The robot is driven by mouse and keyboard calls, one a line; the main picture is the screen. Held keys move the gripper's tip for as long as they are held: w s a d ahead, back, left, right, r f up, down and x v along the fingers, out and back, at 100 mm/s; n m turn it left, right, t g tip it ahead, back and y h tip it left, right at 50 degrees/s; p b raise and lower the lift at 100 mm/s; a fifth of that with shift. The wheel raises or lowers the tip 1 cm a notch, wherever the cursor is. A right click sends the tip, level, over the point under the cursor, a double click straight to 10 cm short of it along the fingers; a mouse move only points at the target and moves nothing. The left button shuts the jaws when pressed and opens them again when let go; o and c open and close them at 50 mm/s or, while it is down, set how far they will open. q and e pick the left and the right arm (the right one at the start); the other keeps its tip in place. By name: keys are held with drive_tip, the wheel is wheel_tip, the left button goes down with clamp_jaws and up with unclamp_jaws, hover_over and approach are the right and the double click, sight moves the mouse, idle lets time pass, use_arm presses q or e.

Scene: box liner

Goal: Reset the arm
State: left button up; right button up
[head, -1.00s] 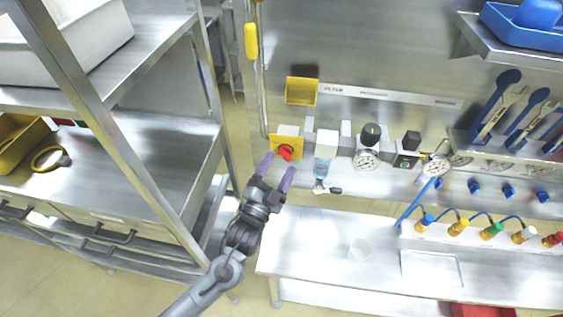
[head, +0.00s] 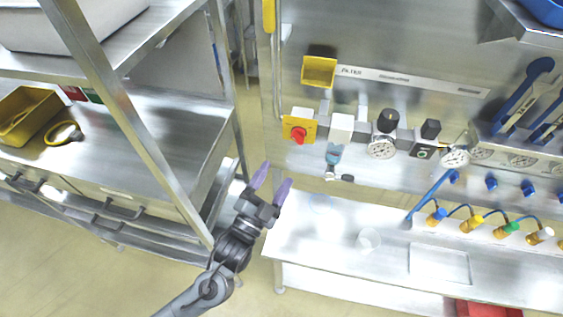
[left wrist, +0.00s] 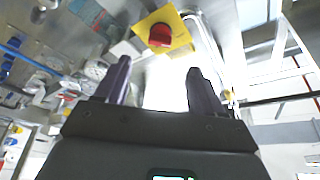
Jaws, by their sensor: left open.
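My left gripper (head: 270,187) is open and empty, its two purple fingers spread apart. In the head view it is in the air, in front of the left end of the steel bench and below the wall panel. A red rotary knob on a yellow plate (head: 299,129) is on the panel, above and to the right of the fingertips and apart from them. In the left wrist view the open fingers (left wrist: 160,80) show with a gap between them, and the red knob (left wrist: 160,36) is beyond them. My right gripper is in neither view.
A steel shelf rack (head: 190,150) stands close on the left, with a yellow bin (head: 28,112) on it. A filter and a gauge (head: 383,147) are on the panel. A clear cup (head: 368,240) stands on the bench (head: 330,255). Coloured valves (head: 470,223) line the bench's right side.

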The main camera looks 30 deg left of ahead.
use_arm(q)
drive_tip(key=s+a+f+n+g+p, duration=0.1)
drive_tip(key=s+f+n+g+p, duration=0.1)
drive_tip(key=s+g, duration=0.4)
drive_tip(key=s+a+f+n+g+p, duration=0.1)
drive_tip(key=s+f+n+g+p, duration=0.1)
drive_tip(key=s+g+p, duration=0.3)
drive_tip(key=s+a+f+n+g+y+p, duration=0.1)
drive_tip(key=s+n+g+p, duration=0.3)
drive_tip(key=s, duration=0.7)
drive_tip(key=f+g, duration=0.1)
drive_tip(key=g, duration=0.1)
drive_tip(key=shift+s+f+g, duration=0.15)
drive_tip(key=shift+g, duration=0.15)
